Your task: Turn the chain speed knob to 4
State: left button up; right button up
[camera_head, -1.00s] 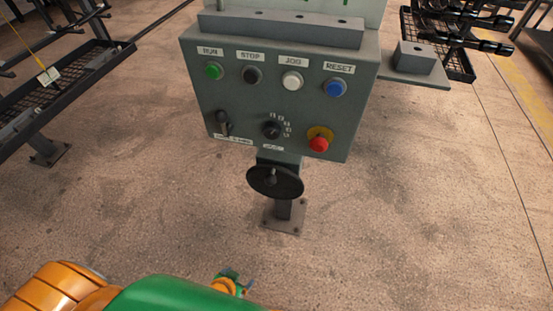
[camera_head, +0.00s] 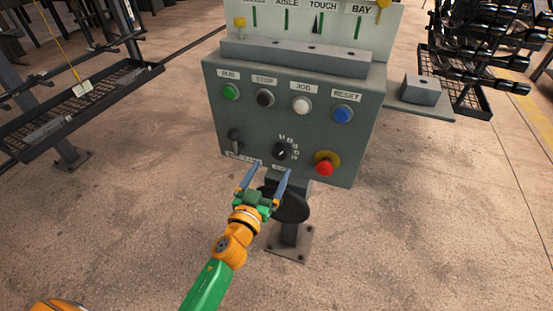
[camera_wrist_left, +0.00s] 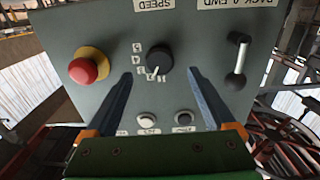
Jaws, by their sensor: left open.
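The black chain speed knob (camera_head: 281,151) is on the lower middle of the grey control panel (camera_head: 240,120), with small numerals around its upper right. The wrist view is upside down and shows the knob (camera_wrist_left: 159,60) under a SPEED label. Its white mark points toward the low-number end of the scale; the exact number is hard to read. My left gripper (camera_head: 270,172) is open and empty, in front of and below the knob. In the wrist view the knob appears between its spread fingertips (camera_wrist_left: 160,74), apart from them. My right gripper is out of view.
A red stop button (camera_head: 325,167) is right of the knob and a black lever (camera_head: 235,141) left of it. Several push buttons line the row above. Racks stand at both sides.

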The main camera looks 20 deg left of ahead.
aim_at(279, 156)
pick_arm(q)
jog(key=w, duration=0.5)
jog(key=shift+w+d+f, duration=0.1)
jog(key=shift+w+d, duration=0.05)
jog(key=shift+w, duration=0.2)
jog(key=shift+s, duration=0.1)
jog(key=c, duration=1.4)
